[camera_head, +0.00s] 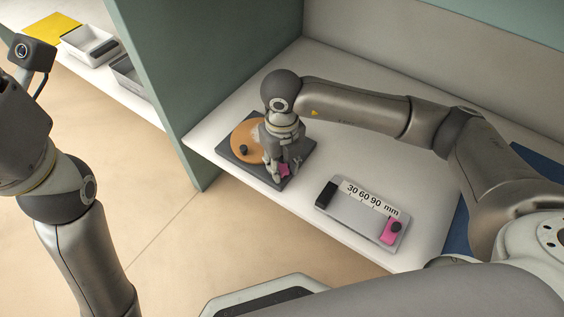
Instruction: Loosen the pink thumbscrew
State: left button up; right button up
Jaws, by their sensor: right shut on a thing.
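My right gripper (283,168) points down over the front right corner of a dark square base (246,174). It is shut on a small pink piece, which looks like the pink thumbscrew (285,170); the fingers hide part of it. My wrist covers the disc's right side.
A grey gauge plate (352,212) marked 30 60 90 mm lies to the right, with a black block (326,194) and a pink block (390,232). A teal partition (180,80) stands at the left. Beyond it are trays (90,44) and a yellow sheet (50,28).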

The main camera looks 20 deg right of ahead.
aim_at(282, 168)
jog(key=n, duration=0.5)
jog(key=shift+n, duration=0.3)
dwell(0.4)
jog(key=o, duration=1)
jog(key=shift+r, duration=0.15)
notch_tip(282, 168, up, 12)
jog(key=shift+f, duration=0.1)
